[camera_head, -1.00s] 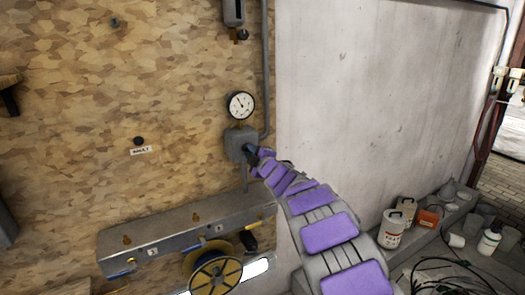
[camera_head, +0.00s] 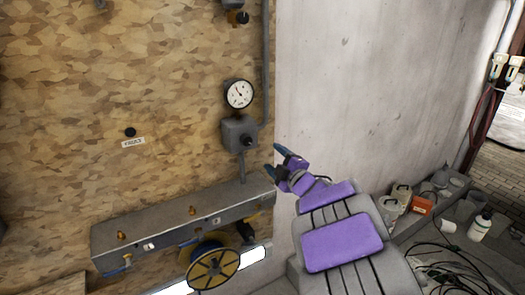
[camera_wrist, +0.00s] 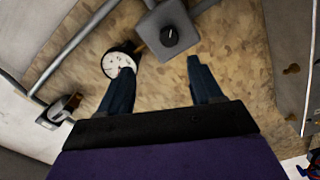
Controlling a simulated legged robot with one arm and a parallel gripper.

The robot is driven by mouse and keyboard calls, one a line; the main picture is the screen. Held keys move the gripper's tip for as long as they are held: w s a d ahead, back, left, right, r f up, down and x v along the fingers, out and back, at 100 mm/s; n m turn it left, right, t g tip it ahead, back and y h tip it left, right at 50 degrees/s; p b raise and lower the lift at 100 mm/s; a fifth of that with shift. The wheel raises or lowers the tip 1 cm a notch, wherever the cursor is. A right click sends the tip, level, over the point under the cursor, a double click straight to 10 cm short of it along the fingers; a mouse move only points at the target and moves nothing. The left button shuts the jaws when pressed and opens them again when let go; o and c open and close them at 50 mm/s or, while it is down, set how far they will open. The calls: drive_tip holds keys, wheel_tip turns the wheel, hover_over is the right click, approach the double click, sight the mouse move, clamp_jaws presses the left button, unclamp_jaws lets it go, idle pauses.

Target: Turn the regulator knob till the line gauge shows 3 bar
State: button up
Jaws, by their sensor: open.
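The line gauge (camera_head: 239,94) is a round white dial with a black rim on the board. It also shows in the wrist view (camera_wrist: 118,64); I cannot read its value. Below it is the grey regulator box (camera_head: 233,131) with a dark regulator knob (camera_head: 247,141) on its front. In the wrist view the knob (camera_wrist: 169,36) is black with a light mark on its face. My gripper (camera_head: 274,162) is open and empty, to the lower right of the knob and apart from it. In the wrist view its two fingers (camera_wrist: 157,75) are spread, with the knob beyond the tips.
A grey pipe (camera_head: 265,65) runs up beside the gauge. Below is a metal shelf (camera_head: 170,228) with a yellow reel (camera_head: 213,269) beneath it. Containers (camera_head: 400,195) and hoses stand at the right by the bare wall (camera_head: 380,90).

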drive_tip(key=shift+s+a+p+v, duration=0.1)
drive_tip(key=shift+a+p+v, duration=0.05)
drive_tip(key=shift+v, duration=0.8)
drive_tip(key=shift+s+a+p+v, duration=0.1)
drive_tip(key=shift+v, duration=0.9)
drive_tip(key=shift+s+a+p+v, duration=0.1)
drive_tip(key=shift+a+p+v, duration=0.05)
drive_tip(key=shift+v, duration=0.8)
